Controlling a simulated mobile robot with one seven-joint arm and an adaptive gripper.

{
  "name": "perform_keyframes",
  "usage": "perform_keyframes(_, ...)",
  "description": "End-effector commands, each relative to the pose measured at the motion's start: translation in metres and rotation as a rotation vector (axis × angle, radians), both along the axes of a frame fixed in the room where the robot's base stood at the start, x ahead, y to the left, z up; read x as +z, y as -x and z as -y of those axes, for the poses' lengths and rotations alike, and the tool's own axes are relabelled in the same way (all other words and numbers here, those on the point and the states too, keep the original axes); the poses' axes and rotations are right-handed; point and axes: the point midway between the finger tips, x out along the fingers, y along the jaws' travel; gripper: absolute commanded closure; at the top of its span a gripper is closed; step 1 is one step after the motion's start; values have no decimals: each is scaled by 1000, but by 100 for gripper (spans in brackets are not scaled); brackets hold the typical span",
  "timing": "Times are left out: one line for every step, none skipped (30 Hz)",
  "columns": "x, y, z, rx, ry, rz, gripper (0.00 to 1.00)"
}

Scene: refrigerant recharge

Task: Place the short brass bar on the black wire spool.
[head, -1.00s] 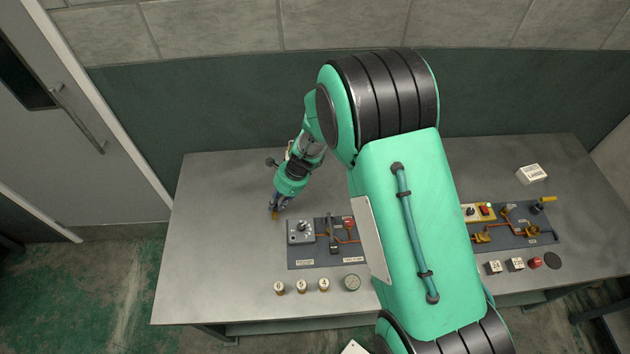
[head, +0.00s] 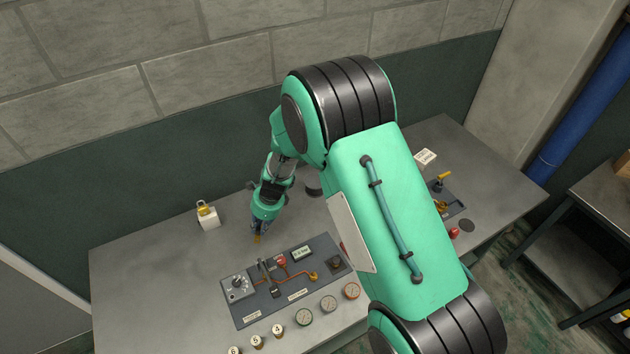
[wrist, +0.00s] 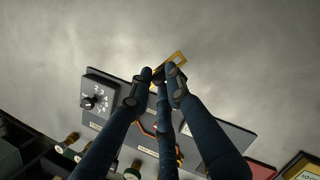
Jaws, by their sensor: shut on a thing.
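My gripper (head: 257,236) is shut on a small yellow brass-coloured piece (wrist: 178,62), which looks like the short brass bar. In the wrist view the piece sticks out beyond the fingertips, and the fingers hide part of it. In the head view the gripper points down behind the left panel, and its yellow tip (head: 256,240) is small. I cannot tell its height above the table. I cannot clearly make out the black wire spool. A dark rounded shape (head: 313,188) shows beside my arm, but I cannot tell whether it is the spool.
The grey table (head: 140,265) carries a panel (head: 262,300) with a dial box (head: 238,288) and orange piping. Gauges (head: 328,303) and numbered brass pieces (head: 277,331) line its front.

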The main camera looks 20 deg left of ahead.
Motion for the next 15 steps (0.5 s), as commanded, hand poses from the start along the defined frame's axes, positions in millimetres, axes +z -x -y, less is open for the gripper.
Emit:
perform_keyframes(5, -18, 15, -51, 6, 3, 100)
perform_keyframes(6, -27, 24, -79, 11, 4, 100)
perform_keyframes(9, -39, 35, -120, 15, 5, 100)
perform_keyframes(11, -48, 43, -149, 20, 7, 100)
perform_keyframes(12, -57, 52, -179, 23, 8, 100)
perform_keyframes(15, -68, 63, -218, 30, 10, 100)
perform_keyframes(16, -77, 72, -249, 33, 10, 100)
perform_keyframes(18, -85, 81, -277, 38, 11, 100)
perform_keyframes(20, -96, 93, -317, 43, 10, 100)
perform_keyframes(22, -103, 102, -344, 48, 11, 100)
perform_keyframes(24, -111, 111, -374, 52, 11, 100)
perform_keyframes(26, -120, 122, -409, 58, 10, 100)
perform_keyframes(27, -127, 131, -436, 62, 10, 100)
perform_keyframes(29, -133, 139, -459, 66, 10, 100)
perform_keyframes(30, -140, 148, -490, 70, 9, 100)
